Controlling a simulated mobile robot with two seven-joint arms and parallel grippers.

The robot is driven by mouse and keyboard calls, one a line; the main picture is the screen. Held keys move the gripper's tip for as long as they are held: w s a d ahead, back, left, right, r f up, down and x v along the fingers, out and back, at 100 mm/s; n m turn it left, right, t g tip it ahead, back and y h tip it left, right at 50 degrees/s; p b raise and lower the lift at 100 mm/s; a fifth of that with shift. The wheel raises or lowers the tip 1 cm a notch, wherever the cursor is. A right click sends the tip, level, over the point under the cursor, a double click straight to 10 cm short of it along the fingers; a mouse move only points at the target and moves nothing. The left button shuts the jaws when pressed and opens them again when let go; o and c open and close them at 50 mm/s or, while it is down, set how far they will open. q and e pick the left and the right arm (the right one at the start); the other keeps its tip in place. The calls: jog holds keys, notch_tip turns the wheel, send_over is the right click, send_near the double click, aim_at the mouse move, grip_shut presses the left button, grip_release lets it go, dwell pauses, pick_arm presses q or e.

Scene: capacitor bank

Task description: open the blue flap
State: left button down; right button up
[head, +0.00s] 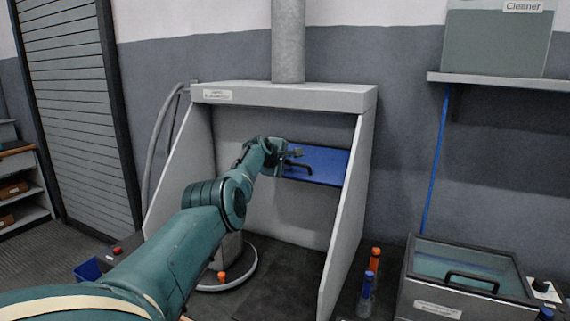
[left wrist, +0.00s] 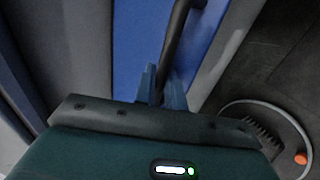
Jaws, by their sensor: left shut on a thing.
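The blue flap (head: 328,166) is a flat blue panel on the back wall inside a grey hood. It carries a dark handle (head: 300,169). In the left wrist view the flap (left wrist: 138,40) fills the upper middle, and the handle (left wrist: 174,42) runs down between my fingers. My left gripper (head: 290,160) is at the handle, in front of the flap's left part. In the left wrist view the left gripper (left wrist: 161,88) is shut on the handle. My arm hides the flap's left end in the head view. My right gripper does not show.
The grey hood (head: 350,220) has slanted side walls on both sides of my arm. A round base with a ring (head: 250,277) and an orange knob stands inside.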

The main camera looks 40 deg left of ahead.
pick_arm(q)
jog(key=shift+r, duration=0.4)
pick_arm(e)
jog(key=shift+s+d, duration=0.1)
pick_arm(q)
jog(key=c, duration=1.8)
grip_release()
jog(key=shift+w, duration=0.1)
jog(key=shift+c, duration=0.2)
jog(key=shift+w+f, duration=0.1)
jog(key=shift+f, duration=0.2)
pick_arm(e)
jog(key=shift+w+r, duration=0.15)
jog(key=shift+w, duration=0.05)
